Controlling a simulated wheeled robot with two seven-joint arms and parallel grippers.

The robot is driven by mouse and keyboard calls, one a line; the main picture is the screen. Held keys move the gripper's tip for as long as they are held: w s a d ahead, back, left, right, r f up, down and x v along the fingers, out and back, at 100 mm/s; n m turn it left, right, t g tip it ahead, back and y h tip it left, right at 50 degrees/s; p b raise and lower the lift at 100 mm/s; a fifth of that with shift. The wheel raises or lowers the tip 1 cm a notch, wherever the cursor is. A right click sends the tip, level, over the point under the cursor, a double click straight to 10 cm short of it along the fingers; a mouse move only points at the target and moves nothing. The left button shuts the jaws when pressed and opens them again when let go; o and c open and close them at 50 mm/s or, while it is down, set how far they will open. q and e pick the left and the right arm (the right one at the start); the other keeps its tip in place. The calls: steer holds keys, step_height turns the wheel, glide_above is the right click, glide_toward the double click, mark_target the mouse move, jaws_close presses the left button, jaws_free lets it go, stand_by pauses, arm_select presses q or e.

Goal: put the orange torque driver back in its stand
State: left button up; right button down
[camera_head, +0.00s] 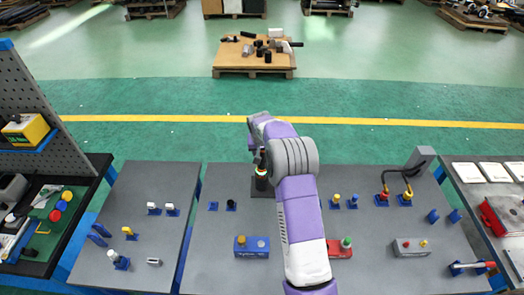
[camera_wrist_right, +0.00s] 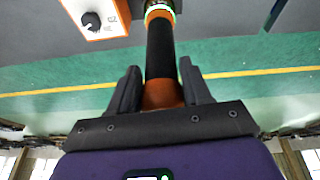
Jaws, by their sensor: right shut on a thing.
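The orange torque driver (camera_wrist_right: 160,60) has a black grip, an orange end between my fingers and a lit green ring at the top of the right wrist view. My right gripper (camera_wrist_right: 160,92) is shut on it, with one dark finger on each side. In the head view the driver (camera_head: 262,171) is a small dark upright shape with a light ring, partly hidden by my right arm. A dark stand base (camera_head: 258,187) shows around its lower end. I cannot tell whether the driver is seated in it or just above. My left gripper is not in view.
An orange-and-white box with a black knob (camera_wrist_right: 92,20) is close to the driver in the wrist view. On the grey table, a blue box (camera_head: 252,246), a red block (camera_head: 340,247) and a grey box (camera_head: 411,247) stand nearer me. Small blue holders stand on both sides.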

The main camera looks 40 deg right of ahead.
steer(key=shift+f, duration=0.25)
steer(key=shift+c, duration=2.4)
jaws_free()
steer(key=shift+r, duration=0.1)
steer(key=shift+o, duration=0.3)
steer(key=shift+f, duration=0.2)
steer(key=shift+r, duration=0.1)
steer(key=p+v, duration=0.2)
steer(key=v, duration=0.3)
steer(key=v, duration=0.7)
steer(key=shift+r, duration=0.3)
